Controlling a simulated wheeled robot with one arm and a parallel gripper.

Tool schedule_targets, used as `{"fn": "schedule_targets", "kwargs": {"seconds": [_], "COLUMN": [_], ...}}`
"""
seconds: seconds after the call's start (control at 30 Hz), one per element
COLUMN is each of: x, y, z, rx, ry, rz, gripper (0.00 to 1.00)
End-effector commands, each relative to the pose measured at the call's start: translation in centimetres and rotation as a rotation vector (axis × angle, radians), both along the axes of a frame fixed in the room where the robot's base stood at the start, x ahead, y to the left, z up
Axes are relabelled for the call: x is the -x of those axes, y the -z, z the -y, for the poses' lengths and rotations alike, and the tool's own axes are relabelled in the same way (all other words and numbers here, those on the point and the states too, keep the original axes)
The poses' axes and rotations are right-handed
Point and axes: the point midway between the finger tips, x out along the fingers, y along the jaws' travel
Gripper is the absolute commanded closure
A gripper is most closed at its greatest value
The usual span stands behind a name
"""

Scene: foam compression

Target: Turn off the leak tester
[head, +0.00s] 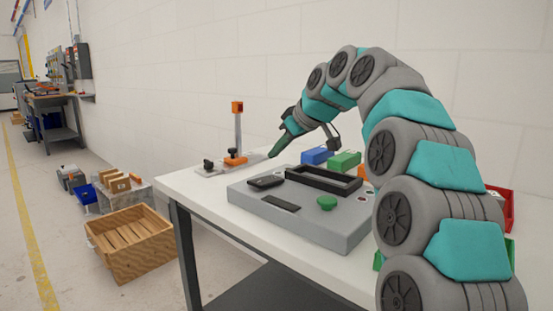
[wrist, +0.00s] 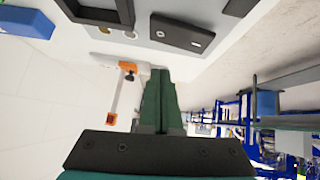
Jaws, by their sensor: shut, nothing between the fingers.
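A flat grey box (head: 240,192), which appears to be the leak tester, lies on the white table. Its top carries a raised black rectangular frame (head: 322,180), a round green button (head: 327,202), a dark flat panel (head: 281,203) and a black block (head: 265,182). The black block also shows at the top of the wrist view (wrist: 181,33). My gripper (head: 271,156) is above the table, past the box's back left side, pointing down and left. Its dark green fingers (wrist: 160,72) are shut and empty, apart from the box.
An orange-topped post fixture (head: 237,130) stands at the table's back left. Blue (head: 316,155) and green (head: 344,160) blocks or bins sit behind the box; a red bin (head: 507,205) is at right. A wooden crate (head: 133,243) is on the floor left of the table.

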Motion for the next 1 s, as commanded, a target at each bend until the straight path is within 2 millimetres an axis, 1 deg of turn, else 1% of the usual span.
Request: {"fn": "schedule_targets", "kwargs": {"seconds": [0.03,0.1,0.3,0.43,0.7,1.0], "x": [0.3,0.8,2.1,2.7,3.3,3.4], "y": [-0.5,-1.6,-3.9,-5.1,-6.0,-6.1], "z": [0.9,1.8,3.7,4.6,5.5,5.6], "rx": [-0.002,-0.003,-0.002,-0.002,-0.001,0.000], "ry": [0.004,0.005,0.003,0.002,0.002,0.002], "rz": [0.002,0.006,0.003,0.003,0.000,-0.002], "gripper": [1.00,1.00,1.00,1.00,1.00,1.00]}}
